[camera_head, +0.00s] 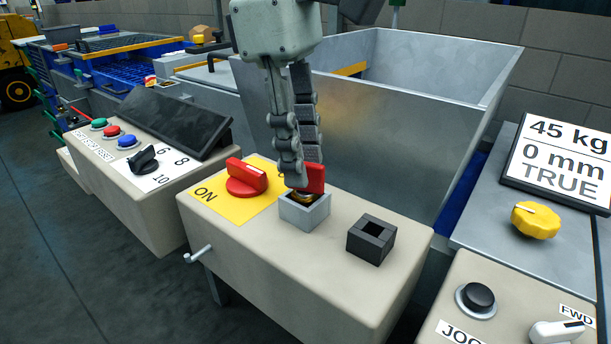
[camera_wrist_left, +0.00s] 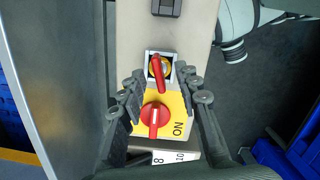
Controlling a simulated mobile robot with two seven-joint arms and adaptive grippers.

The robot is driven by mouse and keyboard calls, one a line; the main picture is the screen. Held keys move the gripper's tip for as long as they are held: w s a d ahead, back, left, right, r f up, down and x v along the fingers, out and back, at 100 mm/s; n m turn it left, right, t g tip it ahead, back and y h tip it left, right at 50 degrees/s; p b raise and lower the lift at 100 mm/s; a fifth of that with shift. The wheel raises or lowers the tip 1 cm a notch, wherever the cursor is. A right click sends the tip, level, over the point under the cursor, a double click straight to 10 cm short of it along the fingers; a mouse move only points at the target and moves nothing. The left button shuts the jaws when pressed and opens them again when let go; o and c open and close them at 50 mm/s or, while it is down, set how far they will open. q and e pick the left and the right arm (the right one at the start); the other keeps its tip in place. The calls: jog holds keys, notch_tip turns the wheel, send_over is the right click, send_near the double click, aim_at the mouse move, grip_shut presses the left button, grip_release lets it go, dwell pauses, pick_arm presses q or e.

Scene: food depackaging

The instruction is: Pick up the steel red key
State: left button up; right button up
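The red key (camera_head: 315,179) stands upright in the light grey steel square holder (camera_head: 304,213) on the beige control box. Its brass-coloured base shows inside the holder. In the wrist view the red key (camera_wrist_left: 158,73) sits in the holder (camera_wrist_left: 149,63). My left gripper (camera_head: 302,172) points down from above, with its fingertips at the height of the key and partly covering it. In the wrist view its fingers (camera_wrist_left: 160,76) are apart, one on each side of the key, with gaps visible. My right gripper is not in view.
A red rotary switch (camera_head: 246,178) on a yellow ON plate stands left of the key. A dark square holder (camera_head: 371,241), empty, is to its right. A large metal bin (camera_head: 400,130) rises behind. A yellow knob (camera_head: 535,220) and display (camera_head: 560,165) are at right.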

pick_arm(q)
jog(key=shift+d+f, duration=0.2)
jog(key=shift+f, duration=0.8)
grip_shut()
jog(key=shift+r, duration=0.15)
